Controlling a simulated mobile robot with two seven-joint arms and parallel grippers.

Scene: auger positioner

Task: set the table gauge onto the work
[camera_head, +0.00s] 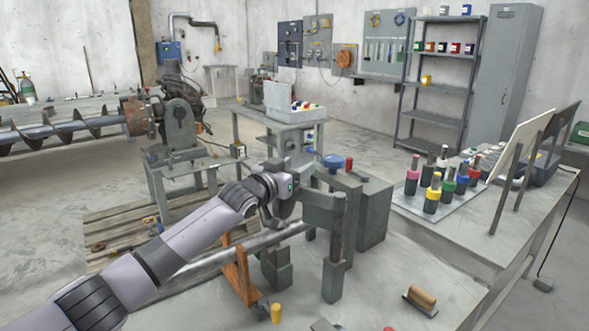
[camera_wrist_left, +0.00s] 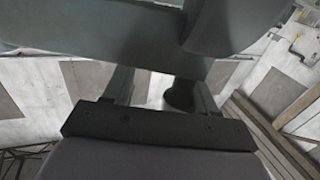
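My left gripper (camera_head: 284,192) is at a grey stand-like fixture (camera_head: 322,206) with a horizontal arm and a vertical post. I cannot tell which part is the table gauge. In the left wrist view, the two fingers (camera_wrist_left: 160,88) are apart, with floor and part of a dark round piece between them. A broad grey-green bar (camera_wrist_left: 90,80) crosses in front and hides the fingertips, so any hold is unclear. A bright metal shaft (camera_head: 212,262) runs beneath my left arm, beside an orange stand (camera_head: 240,272). My right gripper is not in view.
A large auger (camera_head: 75,125) lies at the back left. A white bin (camera_head: 290,112) stands on a table behind. Bare floor lies beyond.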

